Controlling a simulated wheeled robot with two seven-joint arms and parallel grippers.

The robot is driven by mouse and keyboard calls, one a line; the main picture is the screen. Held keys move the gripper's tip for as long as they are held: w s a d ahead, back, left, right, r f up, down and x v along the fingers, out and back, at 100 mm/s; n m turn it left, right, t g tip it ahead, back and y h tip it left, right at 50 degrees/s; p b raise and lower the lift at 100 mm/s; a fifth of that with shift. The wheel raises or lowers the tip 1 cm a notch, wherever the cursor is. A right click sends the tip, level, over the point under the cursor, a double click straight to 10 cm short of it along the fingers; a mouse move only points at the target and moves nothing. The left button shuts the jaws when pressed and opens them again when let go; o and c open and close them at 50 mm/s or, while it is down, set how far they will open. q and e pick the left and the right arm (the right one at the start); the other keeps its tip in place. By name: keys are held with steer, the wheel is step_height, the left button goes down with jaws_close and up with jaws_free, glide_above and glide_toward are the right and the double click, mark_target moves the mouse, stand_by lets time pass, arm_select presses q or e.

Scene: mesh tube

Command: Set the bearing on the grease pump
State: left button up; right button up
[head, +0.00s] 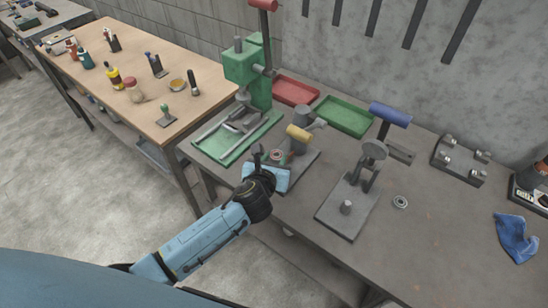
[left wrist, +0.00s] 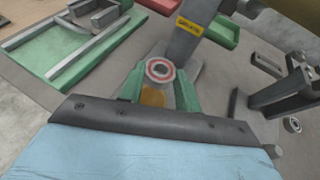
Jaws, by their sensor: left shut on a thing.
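My left gripper (head: 267,157) is shut on a bearing (head: 277,155) with a red ring face, just in front of the grease pump. In the left wrist view the bearing (left wrist: 160,70) sits between the gripper's green fingertips (left wrist: 160,88), its round face showing. The grease pump (head: 302,118) has a grey body, a yellow handle and a grey base plate. Its grey body with a yellow label (left wrist: 189,27) stands right behind the bearing in the left wrist view. I cannot tell whether the bearing touches the pump. My right gripper is not in view.
A green press (head: 247,68) stands left of the pump. A blue-handled hand press (head: 373,150) stands to the right, with a loose metal bearing (head: 400,201) beside it. Red (head: 296,90) and green trays (head: 343,115) lie behind.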

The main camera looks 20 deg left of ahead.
arm_select(q)
steer(key=shift+f+b, duration=2.25)
steer(key=shift+b, duration=0.15)
steer(key=shift+f, duration=0.35)
steer(key=shift+s+p, duration=0.1)
steer(key=shift+p, duration=0.65)
steer(key=shift+f+b, duration=0.55)
steer(key=shift+f, duration=0.25)
steer(key=o, duration=1.1)
steer(key=p+v, duration=0.1)
steer(key=v, duration=1.2)
steer(key=shift+s+p, duration=0.2)
steer(key=shift+p, duration=0.2)
